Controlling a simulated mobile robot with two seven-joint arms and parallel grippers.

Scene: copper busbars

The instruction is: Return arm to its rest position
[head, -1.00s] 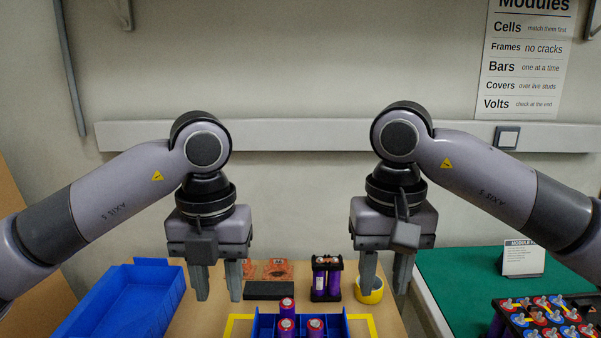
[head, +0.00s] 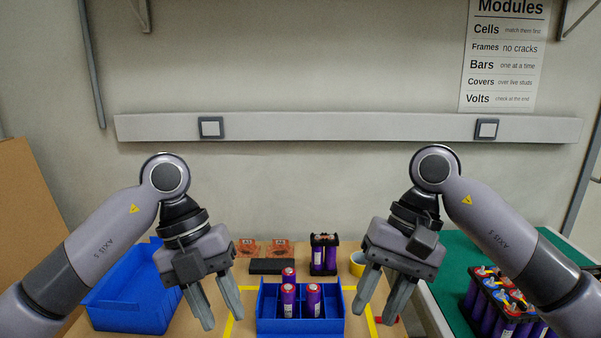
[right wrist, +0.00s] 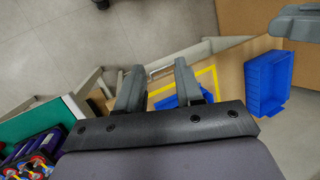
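My left gripper (head: 221,318) hangs tilted in the head view, left of the small blue bin, with its two fingers apart and nothing between them. My right gripper (head: 374,312) hangs tilted the other way, right of that bin, also open and empty. Its spread fingers also show in the right wrist view (right wrist: 158,72), above the floor and table edge. Both arms are bent with the grippers pointing down and stand apart from each other. Neither gripper visibly holds anything.
A small blue bin (head: 331,326) holds several purple cells inside yellow tape. A large blue bin (head: 128,316) stands left. A black cell holder (head: 331,258), a dark block (head: 270,266) and a yellow roll (head: 357,266) lie behind. A busbar-topped module (head: 497,300) stands on the green mat (head: 453,258).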

